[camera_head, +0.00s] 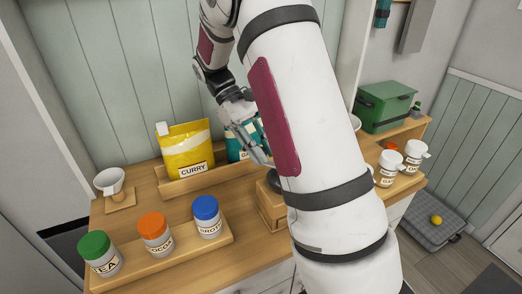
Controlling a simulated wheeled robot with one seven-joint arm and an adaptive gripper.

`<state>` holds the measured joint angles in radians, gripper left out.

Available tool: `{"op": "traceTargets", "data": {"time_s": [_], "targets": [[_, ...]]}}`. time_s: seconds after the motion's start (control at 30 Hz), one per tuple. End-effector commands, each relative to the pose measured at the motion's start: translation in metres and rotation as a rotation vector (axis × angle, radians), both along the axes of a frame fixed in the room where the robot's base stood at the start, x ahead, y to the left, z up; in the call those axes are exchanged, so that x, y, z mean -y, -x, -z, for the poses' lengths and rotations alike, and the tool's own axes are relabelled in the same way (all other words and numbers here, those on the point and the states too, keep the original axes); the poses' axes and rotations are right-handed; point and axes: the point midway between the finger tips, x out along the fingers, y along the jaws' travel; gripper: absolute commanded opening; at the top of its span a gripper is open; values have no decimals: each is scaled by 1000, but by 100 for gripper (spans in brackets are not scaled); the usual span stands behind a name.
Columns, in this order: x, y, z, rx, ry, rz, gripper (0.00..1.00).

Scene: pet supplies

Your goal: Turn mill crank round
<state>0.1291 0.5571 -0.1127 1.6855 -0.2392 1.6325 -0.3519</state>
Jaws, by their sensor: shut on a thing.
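The mill (271,203) stands on the counter, with a wooden base and a dark top part. Its right side is hidden behind my arm. My gripper (263,156) is above the mill, pointing down and right, and its tips are partly hidden by my arm. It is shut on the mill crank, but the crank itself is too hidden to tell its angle.
A yellow curry bag (186,148) and a teal bag (236,152) stand in a wooden holder behind. Green-, orange- and blue-lidded jars (207,223) line a front tray. A white scoop cup (110,182) sits left. White jars (387,170) and a green box (384,107) are right.

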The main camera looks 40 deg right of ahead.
Motion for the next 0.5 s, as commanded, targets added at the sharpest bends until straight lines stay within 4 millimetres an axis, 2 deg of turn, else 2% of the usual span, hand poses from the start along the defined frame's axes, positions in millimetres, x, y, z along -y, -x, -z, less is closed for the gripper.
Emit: {"op": "traceTargets", "data": {"time_s": [0.23,0.27,0.3,0.33,0.5], "targets": [[0,0,-1,2,2,0,0],[0,0,-1,2,2,0,29],[0,0,-1,2,2,0,38],[0,0,-1,1,2,-1,44],[0,0,0,1,1,-1,44]]}}
